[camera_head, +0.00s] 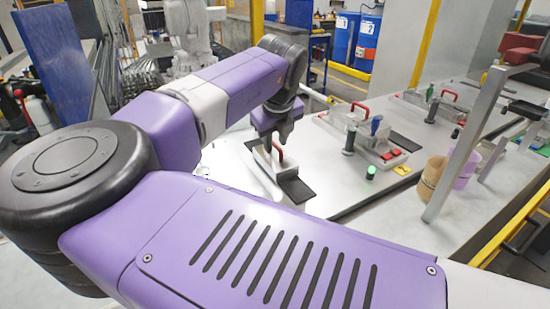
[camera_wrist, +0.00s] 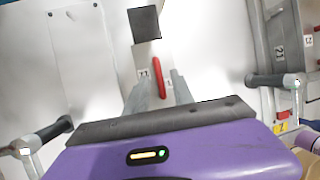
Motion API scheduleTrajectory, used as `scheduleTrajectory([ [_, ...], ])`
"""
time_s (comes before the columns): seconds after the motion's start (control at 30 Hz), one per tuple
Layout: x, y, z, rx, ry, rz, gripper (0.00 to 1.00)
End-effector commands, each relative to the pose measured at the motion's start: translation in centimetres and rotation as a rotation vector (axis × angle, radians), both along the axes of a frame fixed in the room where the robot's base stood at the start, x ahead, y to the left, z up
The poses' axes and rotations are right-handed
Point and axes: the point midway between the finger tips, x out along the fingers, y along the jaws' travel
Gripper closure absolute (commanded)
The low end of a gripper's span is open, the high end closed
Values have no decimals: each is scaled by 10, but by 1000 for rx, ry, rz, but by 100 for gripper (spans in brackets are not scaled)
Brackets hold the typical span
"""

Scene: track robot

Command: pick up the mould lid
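The mould lid (camera_head: 264,160) is a pale grey block with a red handle (camera_head: 278,152), on the near left part of the white table. In the wrist view the red handle (camera_wrist: 159,78) stands upright in the middle, over a pale lid marked with small digits. My gripper (camera_head: 275,138) points down at the handle. In the wrist view my gripper (camera_wrist: 158,82) has its two grey fingers apart, one on each side of the handle, with gaps showing. I cannot tell how far down the fingers reach. Part of the lid is hidden by the fingers.
A dark pad (camera_head: 297,190) lies beside the mould. A second mould station with a red handle (camera_head: 360,108) and posts stands to the right, by a green button (camera_head: 370,170). A metal frame post (camera_head: 465,150) and tan bucket (camera_head: 432,172) are farther right.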

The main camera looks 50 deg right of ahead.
Motion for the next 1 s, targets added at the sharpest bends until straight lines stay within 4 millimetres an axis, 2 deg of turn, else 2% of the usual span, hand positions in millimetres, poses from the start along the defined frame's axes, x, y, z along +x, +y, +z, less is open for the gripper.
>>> scheduleTrajectory([
  [0.03, 0, 0, 0, 0, 0, 0, 82],
  [0.1, 0, 0, 0, 0, 0, 0, 96],
  [0.13, 0, 0, 0, 0, 0, 0, 100],
  [1.0, 0, 0, 1, 0, 0, 0, 100],
])
